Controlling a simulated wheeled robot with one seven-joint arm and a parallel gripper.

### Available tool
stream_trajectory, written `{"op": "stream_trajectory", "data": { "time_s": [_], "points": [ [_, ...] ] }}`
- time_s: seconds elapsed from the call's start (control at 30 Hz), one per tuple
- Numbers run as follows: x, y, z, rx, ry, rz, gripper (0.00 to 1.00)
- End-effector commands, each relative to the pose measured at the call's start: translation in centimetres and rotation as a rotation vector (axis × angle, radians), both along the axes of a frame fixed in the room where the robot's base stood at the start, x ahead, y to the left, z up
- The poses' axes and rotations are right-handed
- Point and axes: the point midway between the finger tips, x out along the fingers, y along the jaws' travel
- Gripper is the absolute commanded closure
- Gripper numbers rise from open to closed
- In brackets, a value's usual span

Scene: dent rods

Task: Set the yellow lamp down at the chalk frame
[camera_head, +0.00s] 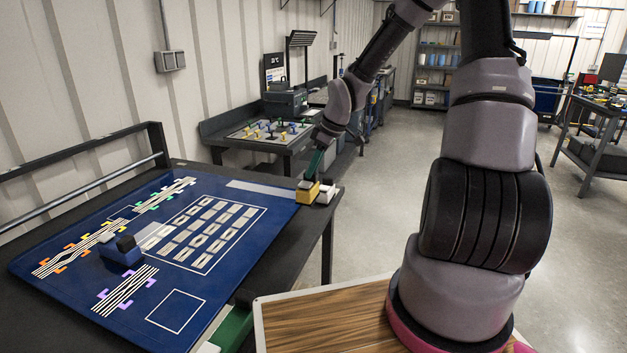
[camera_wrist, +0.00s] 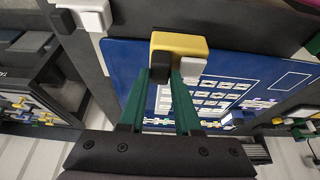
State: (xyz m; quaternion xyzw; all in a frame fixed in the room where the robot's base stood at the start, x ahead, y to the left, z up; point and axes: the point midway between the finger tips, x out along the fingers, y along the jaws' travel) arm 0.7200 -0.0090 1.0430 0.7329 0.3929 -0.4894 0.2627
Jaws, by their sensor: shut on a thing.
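The yellow lamp (camera_head: 307,193) is a small yellow block at the far right corner of the blue mat. In the wrist view the yellow lamp (camera_wrist: 180,42) shows a black part and a pale part below its yellow top. My gripper (camera_head: 311,178) is shut on it from above; the green fingers (camera_wrist: 168,80) reach up to it in the wrist view. I cannot tell whether the lamp touches the surface. The chalk frame, a white square outline (camera_head: 175,290), is at the mat's near right part and is empty. It also shows in the wrist view (camera_wrist: 290,71).
A white block (camera_head: 326,193) stands just right of the yellow lamp at the table edge. A blue block with a dark top (camera_head: 121,251) stands on the blue mat (camera_head: 225,284). A larger outlined grid of pale tiles (camera_head: 207,235) lies between the lamp and the chalk frame.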

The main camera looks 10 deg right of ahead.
Motion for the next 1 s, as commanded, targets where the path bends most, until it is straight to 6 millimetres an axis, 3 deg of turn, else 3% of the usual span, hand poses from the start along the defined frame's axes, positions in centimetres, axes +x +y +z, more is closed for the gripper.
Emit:
{"op": "stream_trajectory", "data": {
  "time_s": [0.37, 0.73, 1.0],
  "points": [
    [0.0, 0.0, 0.4, 0.0, 0.0, 0.0, 1.0],
    [0.0, 0.0, 3.3, 0.0, -0.002, 0.001, 1.0],
    [0.0, 0.0, 3.4, 0.0, 0.0, 0.0, 1.0]
  ]
}}
